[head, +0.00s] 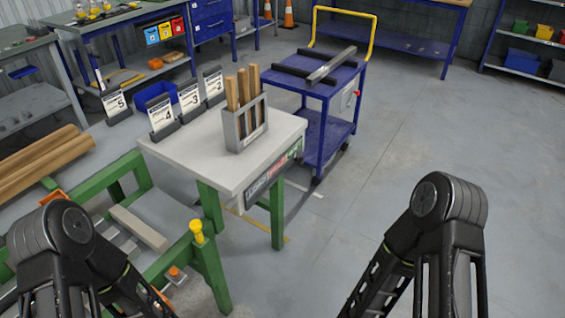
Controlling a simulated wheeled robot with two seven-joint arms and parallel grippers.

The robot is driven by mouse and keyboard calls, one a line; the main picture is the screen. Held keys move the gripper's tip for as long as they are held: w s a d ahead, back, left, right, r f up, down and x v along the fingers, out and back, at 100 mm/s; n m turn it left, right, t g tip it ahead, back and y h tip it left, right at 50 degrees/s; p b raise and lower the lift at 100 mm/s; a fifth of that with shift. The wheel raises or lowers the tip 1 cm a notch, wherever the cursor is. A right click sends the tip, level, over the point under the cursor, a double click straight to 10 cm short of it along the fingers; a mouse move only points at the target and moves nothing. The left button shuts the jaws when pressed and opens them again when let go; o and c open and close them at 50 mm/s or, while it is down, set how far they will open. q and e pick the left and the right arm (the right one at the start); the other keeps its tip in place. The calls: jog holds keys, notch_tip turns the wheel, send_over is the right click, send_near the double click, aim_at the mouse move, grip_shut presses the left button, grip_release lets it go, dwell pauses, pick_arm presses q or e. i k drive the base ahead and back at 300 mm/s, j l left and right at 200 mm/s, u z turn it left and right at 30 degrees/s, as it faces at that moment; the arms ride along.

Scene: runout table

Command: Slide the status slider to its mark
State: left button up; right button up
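A dark status strip (263,184) with white lettering and red and green parts runs along the front right edge of the light grey tabletop (190,152). It appears to be the status slider. Its lettering, sliding piece and mark are too small to make out. My two black arms show at the bottom left and bottom right, well short of the strip. Neither gripper shows in the head view, and nothing is seen touching the strip.
A grey holder (233,130) with upright wooden sticks stands on the tabletop, near numbered cards (162,117). A blue cart (313,105) with a yellow handle stands behind. A green frame with a yellow knob (197,230) is at front left. Floor to the right is clear.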

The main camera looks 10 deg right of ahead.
aim_at(301, 160)
jog(key=i+l+u, duration=0.1)
jog(key=u, duration=0.3)
jog(key=i+l+u, duration=0.1)
jog(key=l+u, duration=0.5)
jog(key=u, duration=0.15)
jog(key=l+u, duration=0.2)
jog(key=l, duration=0.75)
jog(key=l+u, duration=0.15)
jog(key=l, duration=0.8)
jog(key=l+u, duration=0.2)
jog(key=l, duration=0.75)
jog(key=k, duration=0.05)
